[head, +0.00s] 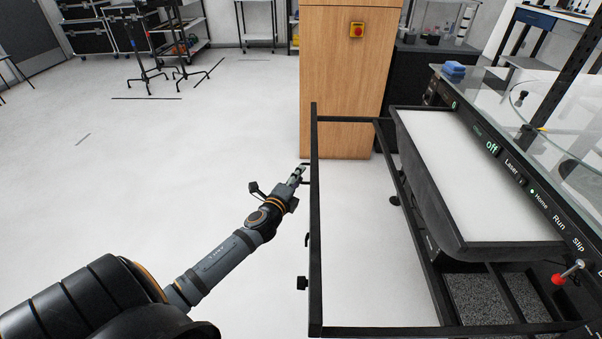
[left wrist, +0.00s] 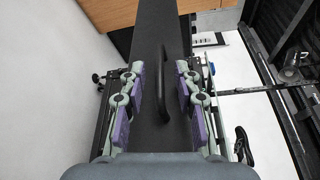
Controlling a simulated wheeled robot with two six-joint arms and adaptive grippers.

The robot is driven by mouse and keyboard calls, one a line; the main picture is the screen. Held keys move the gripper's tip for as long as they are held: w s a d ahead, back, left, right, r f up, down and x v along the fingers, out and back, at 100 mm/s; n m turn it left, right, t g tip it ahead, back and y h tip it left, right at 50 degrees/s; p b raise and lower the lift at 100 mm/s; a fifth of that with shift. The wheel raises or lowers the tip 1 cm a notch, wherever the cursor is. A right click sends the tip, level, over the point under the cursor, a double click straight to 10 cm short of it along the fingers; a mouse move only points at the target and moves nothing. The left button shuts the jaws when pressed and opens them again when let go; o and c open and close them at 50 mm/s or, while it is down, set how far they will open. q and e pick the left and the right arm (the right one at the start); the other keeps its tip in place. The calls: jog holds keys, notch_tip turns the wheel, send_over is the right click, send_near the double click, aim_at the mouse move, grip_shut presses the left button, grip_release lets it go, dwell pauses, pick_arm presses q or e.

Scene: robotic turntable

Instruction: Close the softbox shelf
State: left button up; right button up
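The softbox shelf shows in the head view as a black rectangular frame (head: 315,225) pulled out from the turntable machine, with open floor showing through it. In the left wrist view its dark front panel (left wrist: 148,45) fills the middle, with a curved black handle (left wrist: 162,88) on it. My left gripper (head: 299,174) is just left of the shelf's front bar in the head view. In the left wrist view my left gripper (left wrist: 160,72) is open, its purple-padded fingers apart on either side of the handle; contact with it is not visible. My right gripper is out of view.
The turntable machine (head: 525,180) with its control strip stands at right, a white panel (head: 470,165) tilted above the shelf's inner side. A wooden cabinet (head: 345,90) with a red button stands behind the shelf.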

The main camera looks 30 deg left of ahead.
pick_arm(q)
jog(key=shift+w+a+f, duration=0.1)
jog(key=shift+w+a, duration=0.05)
jog(key=shift+w, duration=1)
jog(key=shift+c, duration=0.4)
grip_shut()
